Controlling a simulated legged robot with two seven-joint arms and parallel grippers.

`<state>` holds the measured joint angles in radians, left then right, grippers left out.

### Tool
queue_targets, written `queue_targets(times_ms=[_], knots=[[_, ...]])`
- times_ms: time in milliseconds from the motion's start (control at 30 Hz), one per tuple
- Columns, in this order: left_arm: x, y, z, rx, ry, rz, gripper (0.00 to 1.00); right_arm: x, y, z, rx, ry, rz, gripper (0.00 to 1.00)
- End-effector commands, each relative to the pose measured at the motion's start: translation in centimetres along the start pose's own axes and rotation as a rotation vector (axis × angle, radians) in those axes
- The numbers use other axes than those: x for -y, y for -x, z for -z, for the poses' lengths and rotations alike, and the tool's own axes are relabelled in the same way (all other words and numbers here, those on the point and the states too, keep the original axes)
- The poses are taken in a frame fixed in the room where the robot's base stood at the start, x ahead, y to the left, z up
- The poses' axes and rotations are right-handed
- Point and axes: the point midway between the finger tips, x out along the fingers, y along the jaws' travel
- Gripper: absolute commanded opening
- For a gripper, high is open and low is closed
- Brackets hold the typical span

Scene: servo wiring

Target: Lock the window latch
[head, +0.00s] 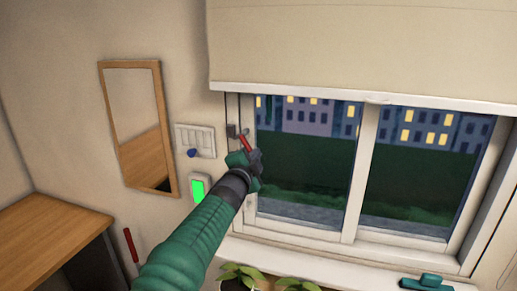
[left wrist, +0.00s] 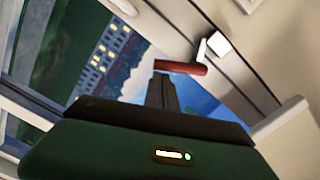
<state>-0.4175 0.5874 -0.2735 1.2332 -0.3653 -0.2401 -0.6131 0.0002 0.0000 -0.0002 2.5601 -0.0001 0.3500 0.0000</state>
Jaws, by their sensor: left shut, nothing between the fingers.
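The window latch has a red handle (head: 246,143) and a small grey mount (head: 233,131) at the left side of the window frame. The handle slants down to the right in the head view. In the left wrist view the red handle (left wrist: 183,67) lies across the fingertips, next to the pale latch mount (left wrist: 218,46). My left gripper (head: 254,162) is shut and empty, its tips right at the handle; I cannot tell whether they touch. A teal shape (head: 428,282) at the bottom right may be part of my right arm; no fingers show.
The window (head: 300,170) has a blind (head: 360,45) above and a sill (head: 330,268) with plants (head: 240,273) below. A switch panel (head: 196,140) and a green-lit device (head: 198,188) are on the wall left of my gripper. A mirror (head: 170,140) hangs farther left, above a wooden desk (head: 45,235).

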Motion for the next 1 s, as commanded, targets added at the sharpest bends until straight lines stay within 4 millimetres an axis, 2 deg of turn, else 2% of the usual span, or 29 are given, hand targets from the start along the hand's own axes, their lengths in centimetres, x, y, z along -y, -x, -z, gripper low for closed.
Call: queue_targets(times_ms=[33,100,400,700,1000], knots=[[-0.5,0.0,-0.6,0.001,-0.041,0.004,0.00,0.0,-1.1,-0.2,0.000,0.000,0.000,0.36],[-0.6,0.0,-1.0,0.002,-0.105,0.007,0.00,0.0,-1.6,-0.4,0.000,0.000,0.000,0.36],[-0.7,-0.1,-2.2,0.002,-0.339,0.017,0.00,0.0,-3.4,-0.8,0.000,0.000,0.000,0.36],[-0.5,-0.1,-2.9,0.001,-0.472,0.023,0.00,0.0,-4.1,-1.0,0.000,0.000,0.000,0.36],[-0.4,-0.2,-3.1,0.001,-0.504,0.025,0.00,0.0,-4.2,-1.0,0.000,0.000,0.000,0.36]])
